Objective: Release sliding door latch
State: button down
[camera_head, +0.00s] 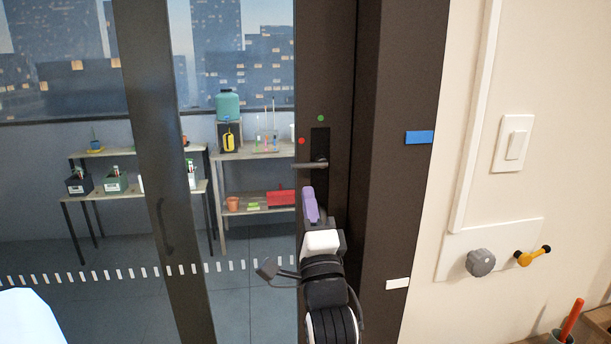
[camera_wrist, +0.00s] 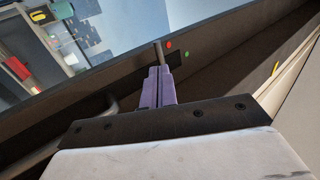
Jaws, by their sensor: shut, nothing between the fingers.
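The latch lever (camera_head: 310,165) sits on a dark plate on the dark door frame in the head view. It is about horizontal, its free end pointing left. A red dot (camera_head: 301,140) lies above its free end and a green dot (camera_head: 321,118) is higher, above the plate. My gripper (camera_head: 309,190) has purple fingers, shut and empty, pointing up just below the lever. In the wrist view, the lever (camera_wrist: 158,53) shows just beyond the fingertips (camera_wrist: 159,70). The fingers partly hide it, and I cannot tell whether they touch it.
The glass door's dark upright (camera_head: 150,110) is at left, with shelves (camera_head: 140,190) behind the glass. The wall at right has a light switch (camera_head: 513,144), a grey knob (camera_head: 480,262) and a yellow-orange lever (camera_head: 532,256). Free space lies in front of the glass.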

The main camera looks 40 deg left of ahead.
aim_at(304, 163)
jog(key=shift+p+x, duration=0.8)
jog(key=shift+x, duration=1.45)
jog(key=shift+s+a+r+m+t+h+p, duration=0.1)
jog(key=shift+r+m+t+h+p, duration=0.1)
jog(key=shift+m+t+h, duration=0.4)
jog(key=shift+s+a+r+m+t+h+p, duration=0.15)
jog(key=shift+m+h, duration=0.25)
jog(key=shift+m, duration=0.5)
notch_tip(304, 163, up, 3)
jog(key=m+t+h+b, duration=0.1)
jog(key=m+h+b, duration=0.1)
jog(key=m+h, duration=0.1)
jog(key=m+t+h+b, duration=0.1)
jog(key=m+h+b, duration=0.2)
jog(key=m, duration=0.3)
jog(key=m+t+h+b, duration=0.1)
jog(key=m+h+b, duration=0.1)
jog(key=m, duration=0.3)
jog(key=shift+w+d+h+b, duration=0.15)
jog(key=shift+h+b, duration=0.25)
jog(key=shift+b, duration=0.1)
jog(key=shift+w+d+r+m+g+h+b, duration=0.2)
jog(key=shift+w+r+m+h+b, duration=0.1)
jog(key=shift+r+m+b, duration=0.2)
jog(key=shift+w+d+r+m+g+h+b, duration=0.1)
jog(key=shift+w+d+r+m+h+b, duration=0.1)
jog(key=shift+r+m+h+b, duration=0.25)
jog(key=shift+f, duration=0.15)
